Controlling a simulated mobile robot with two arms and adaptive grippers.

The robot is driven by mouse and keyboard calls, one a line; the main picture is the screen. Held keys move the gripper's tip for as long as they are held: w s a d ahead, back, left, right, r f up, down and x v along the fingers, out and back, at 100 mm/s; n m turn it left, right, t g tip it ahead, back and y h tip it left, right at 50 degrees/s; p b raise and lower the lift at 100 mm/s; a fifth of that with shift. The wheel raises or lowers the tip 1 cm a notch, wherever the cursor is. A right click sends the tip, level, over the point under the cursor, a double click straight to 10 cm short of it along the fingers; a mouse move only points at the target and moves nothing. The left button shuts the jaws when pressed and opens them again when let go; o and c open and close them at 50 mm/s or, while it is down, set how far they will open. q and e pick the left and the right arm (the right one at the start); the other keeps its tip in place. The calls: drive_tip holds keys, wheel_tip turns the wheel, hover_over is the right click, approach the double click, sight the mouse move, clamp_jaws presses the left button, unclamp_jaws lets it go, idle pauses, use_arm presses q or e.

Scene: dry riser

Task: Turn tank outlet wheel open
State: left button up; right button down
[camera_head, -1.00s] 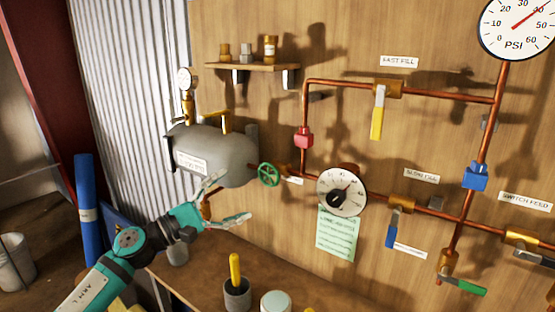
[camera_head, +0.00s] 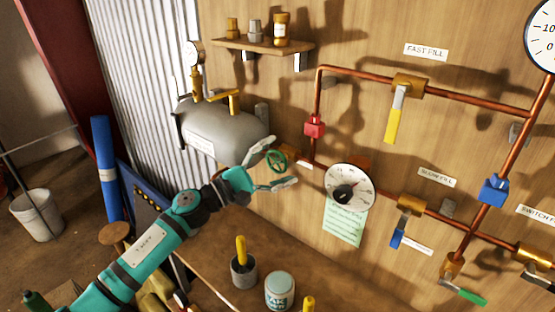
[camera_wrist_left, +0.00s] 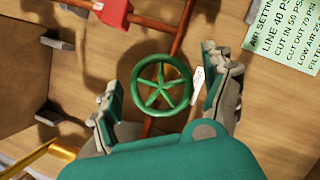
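The tank outlet wheel is a small green spoked handwheel (camera_head: 277,161) on the copper pipe just right of the grey tank (camera_head: 225,133). In the left wrist view the green wheel (camera_wrist_left: 161,87) lies ahead, between my fingers and a little beyond them. My left gripper (camera_head: 272,167) is open, with one finger on each side of the wheel. In the left wrist view my left gripper (camera_wrist_left: 165,95) shows a gap between each finger and the rim, so it does not appear to grip it. My right gripper is not in view.
A red valve (camera_head: 315,127) sits on the pipe above the wheel. A round dial (camera_head: 348,188) and green note (camera_head: 343,223) are to its right. Below, the bench (camera_head: 330,278) holds a cup (camera_head: 243,270) and a tin (camera_head: 280,291). A shelf (camera_head: 262,47) hangs above the tank.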

use_arm(q)
drive_tip(key=c, duration=0.9)
drive_tip(key=shift+c, duration=0.6)
drive_tip(key=n+b, duration=0.1)
drive_tip(key=b, duration=0.1)
drive_tip(key=n+t+b, duration=0.1)
drive_tip(key=shift+f+n+b, duration=0.25)
drive_tip(key=shift+n+b, duration=0.05)
drive_tip(key=shift+b, duration=0.05)
drive_tip(key=shift+n+t+b, duration=0.3)
drive_tip(key=shift+n+b, duration=0.1)
drive_tip(key=shift+n, duration=0.1)
drive_tip(key=n+t+b, duration=0.1)
drive_tip(key=n, duration=0.1)
drive_tip(key=shift+r+n+y, duration=0.15)
drive_tip(key=shift+n+y, duration=0.15)
drive_tip(key=shift+n, duration=0.1)
drive_tip(key=shift+w+r+n+t+y+b, duration=0.15)
drive_tip(key=shift+n+t, duration=0.15)
drive_tip(key=shift+n, duration=0.35)
drive_tip(key=shift+s+n+t+y+b, duration=0.15)
drive_tip(key=shift+n+t, duration=0.15)
drive_tip(key=shift+n, duration=0.35)
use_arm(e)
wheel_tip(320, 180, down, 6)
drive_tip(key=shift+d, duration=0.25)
use_arm(q)
drive_tip(key=shift+w, duration=0.1)
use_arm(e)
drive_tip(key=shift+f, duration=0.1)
